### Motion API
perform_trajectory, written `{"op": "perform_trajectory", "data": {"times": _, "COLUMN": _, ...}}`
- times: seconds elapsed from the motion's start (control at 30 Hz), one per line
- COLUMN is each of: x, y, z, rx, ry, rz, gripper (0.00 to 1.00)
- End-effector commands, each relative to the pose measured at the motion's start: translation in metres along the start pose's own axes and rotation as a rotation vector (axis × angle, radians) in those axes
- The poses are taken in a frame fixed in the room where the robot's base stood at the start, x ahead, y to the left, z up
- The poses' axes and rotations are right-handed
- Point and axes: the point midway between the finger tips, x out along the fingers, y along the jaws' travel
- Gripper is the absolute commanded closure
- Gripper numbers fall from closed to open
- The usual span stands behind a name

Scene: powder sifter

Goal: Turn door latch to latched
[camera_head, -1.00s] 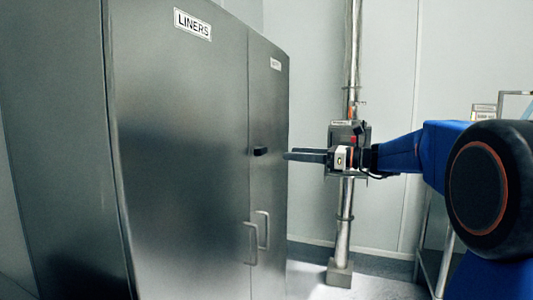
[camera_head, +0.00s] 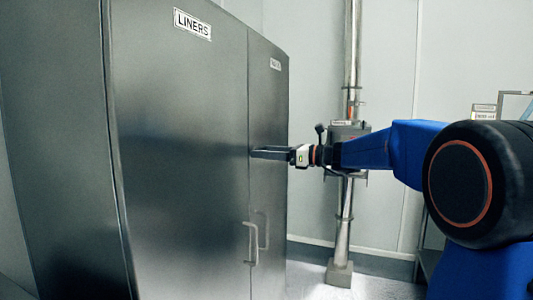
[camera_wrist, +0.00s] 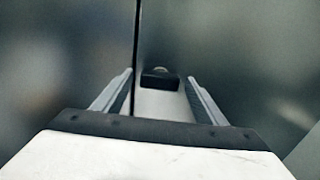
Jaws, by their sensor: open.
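The door latch (camera_wrist: 160,78) is a small dark block with a pale rounded piece behind it, on the grey cabinet door just right of the door seam. In the wrist view it lies between the tips of my open gripper (camera_wrist: 158,82), with a gap to each finger. In the head view my gripper (camera_head: 256,152) reaches from the right to the seam of the metal cabinet (camera_head: 180,130), and its fingers hide the latch there. I cannot tell whether the fingers touch the door.
Two upright door handles (camera_head: 250,243) sit lower on the cabinet, beside the seam. A "LINERS" label (camera_head: 192,23) is on the left door. A steel post (camera_head: 346,205) with a box mounted on it stands behind my arm. Bare floor lies around its foot.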

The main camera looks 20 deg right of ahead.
Motion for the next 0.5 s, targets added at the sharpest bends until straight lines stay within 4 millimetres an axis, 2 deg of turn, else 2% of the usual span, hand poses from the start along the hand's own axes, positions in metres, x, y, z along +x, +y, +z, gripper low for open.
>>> {"op": "perform_trajectory", "data": {"times": 0.13, "x": -0.0001, "y": 0.0, "z": 0.0001, "rx": 0.0, "ry": 0.0, "rz": 0.0, "gripper": 0.34}}
{"op": "perform_trajectory", "data": {"times": 0.3, "x": -0.0002, "y": 0.0, "z": 0.0001, "rx": 0.0, "ry": 0.0, "rz": 0.0, "gripper": 0.75}}
{"op": "perform_trajectory", "data": {"times": 0.5, "x": -0.0003, "y": 0.0, "z": 0.0002, "rx": -0.005, "ry": 0.0, "rz": 0.0, "gripper": 0.76}}
